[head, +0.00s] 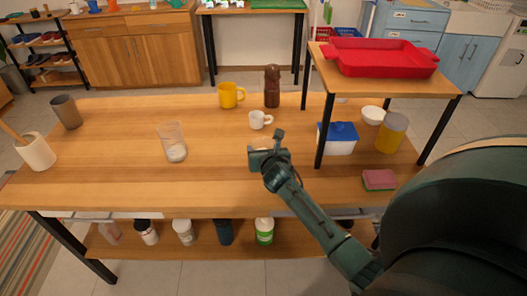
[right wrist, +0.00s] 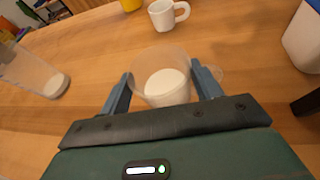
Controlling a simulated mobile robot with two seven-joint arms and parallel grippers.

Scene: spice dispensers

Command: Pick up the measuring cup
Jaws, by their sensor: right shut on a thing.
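The measuring cup (right wrist: 163,85) is a clear, see-through cup with a white bottom or white contents; I cannot tell which. A clear handle-like shape shows at its right side in the right wrist view. My right gripper (right wrist: 163,88) has one finger on each side of the cup and is shut on it. In the head view my right gripper (head: 267,152) is over the middle of the wooden table and largely hides the cup. Whether the cup touches the table is unclear. My left gripper is not in view.
A clear glass (head: 172,142) stands to the left on the table (head: 110,165). A white mug (head: 260,119), yellow mug (head: 231,95) and brown grinder (head: 272,86) stand behind. A raised shelf (head: 440,82) with a red tray (head: 380,58) stands right, above a blue-lidded box (head: 338,138).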

